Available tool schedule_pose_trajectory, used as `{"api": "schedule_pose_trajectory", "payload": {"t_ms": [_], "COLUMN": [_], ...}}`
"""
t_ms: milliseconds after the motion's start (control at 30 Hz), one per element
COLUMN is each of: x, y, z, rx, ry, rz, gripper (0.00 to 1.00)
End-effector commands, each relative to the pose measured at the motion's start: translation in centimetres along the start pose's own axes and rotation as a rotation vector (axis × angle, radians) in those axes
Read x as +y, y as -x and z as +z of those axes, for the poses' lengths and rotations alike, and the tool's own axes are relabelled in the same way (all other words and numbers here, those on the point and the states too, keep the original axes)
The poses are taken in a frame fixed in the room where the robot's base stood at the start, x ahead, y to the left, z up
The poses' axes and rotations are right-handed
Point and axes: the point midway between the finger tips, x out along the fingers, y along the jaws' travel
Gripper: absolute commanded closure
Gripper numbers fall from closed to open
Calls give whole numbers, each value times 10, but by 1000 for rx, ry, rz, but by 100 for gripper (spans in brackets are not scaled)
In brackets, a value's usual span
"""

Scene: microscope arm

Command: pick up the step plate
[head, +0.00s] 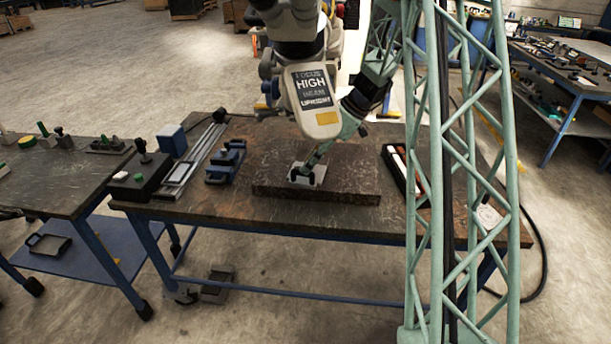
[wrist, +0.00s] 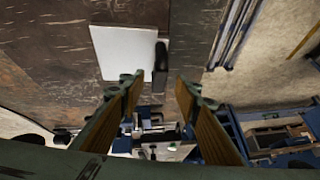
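The step plate appears to be the pale square piece (head: 318,170) with a dark part along its edge, lying on the dark brown slab (head: 340,193) on the workbench. In the wrist view the pale plate (wrist: 122,54) shows ahead of the fingertips, left of centre, with a dark upright part at its right side. My gripper (wrist: 158,90) is open, its two fingers well apart with nothing between them.
A blue fixture (head: 226,163) stands left of the slab. Farther left are a black box with a knob (head: 142,178) and long metal rails (head: 190,160). A tray with tools (head: 410,182) lies to the right. The bench front (head: 230,202) is bare.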

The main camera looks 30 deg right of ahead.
Motion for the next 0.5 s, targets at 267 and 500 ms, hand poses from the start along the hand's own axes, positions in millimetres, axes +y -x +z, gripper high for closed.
{"api": "schedule_pose_trajectory", "payload": {"t_ms": [267, 500], "x": [1, 1], "y": [-30, -45], "z": [0, 0], "rx": [-1, 0], "ry": [-1, -1], "rz": [-2, 0], "gripper": [70, 70]}}
